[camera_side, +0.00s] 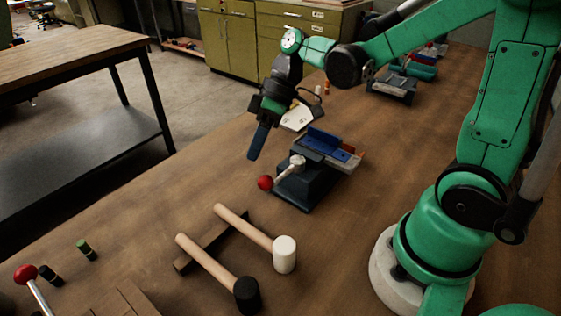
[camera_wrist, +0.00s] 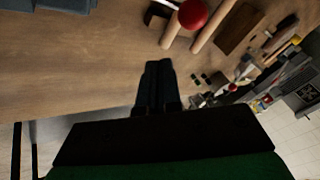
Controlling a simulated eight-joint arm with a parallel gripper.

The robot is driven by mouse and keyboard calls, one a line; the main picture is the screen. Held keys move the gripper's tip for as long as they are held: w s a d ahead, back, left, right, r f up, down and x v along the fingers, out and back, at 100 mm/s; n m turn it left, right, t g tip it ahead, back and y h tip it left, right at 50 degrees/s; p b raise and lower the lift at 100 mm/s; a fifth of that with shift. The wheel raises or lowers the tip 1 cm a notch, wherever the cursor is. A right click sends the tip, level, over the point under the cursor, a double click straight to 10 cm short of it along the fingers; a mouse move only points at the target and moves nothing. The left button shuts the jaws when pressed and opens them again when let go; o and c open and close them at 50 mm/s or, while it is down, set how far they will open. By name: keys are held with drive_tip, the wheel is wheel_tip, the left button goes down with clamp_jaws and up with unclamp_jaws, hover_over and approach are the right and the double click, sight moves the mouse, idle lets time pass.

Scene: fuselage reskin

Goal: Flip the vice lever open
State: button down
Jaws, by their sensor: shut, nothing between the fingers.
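The vice (camera_side: 309,175) stands on the wooden bench in the side view, with a dark blue body and blue jaws. Its lever (camera_side: 293,166) is a short metal arm ending in a red ball knob (camera_side: 265,183) on the vice's left side. In the wrist view the red knob (camera_wrist: 192,14) shows at the top, and a grey-blue corner at top left may be the vice. My gripper (camera_side: 254,156) hangs above and to the left of the vice, apart from the knob. Its fingers are together and empty, also in the wrist view (camera_wrist: 159,64).
Two mallets, one white-headed (camera_side: 284,254) and one black-headed (camera_side: 246,294), lie on a wooden rest in front of the vice. Another red-knobbed rod (camera_side: 26,275) is at bottom left. Other tools (camera_side: 391,86) sit behind the vice. Bench left of the vice is clear.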

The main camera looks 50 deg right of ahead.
drive_tip(key=w+d+r, duration=0.3)
drive_tip(key=d+r, duration=0.2)
drive_tip(key=r, duration=0.4)
drive_tip(key=shift+d, duration=0.2)
drive_tip(key=s+a+f+m+t+h, duration=0.3)
drive_tip(key=s+f+m+t+h, duration=0.2)
drive_tip(key=s+m+h, duration=0.1)
drive_tip(key=shift+s+f+m+t, duration=0.4)
idle(0.7)
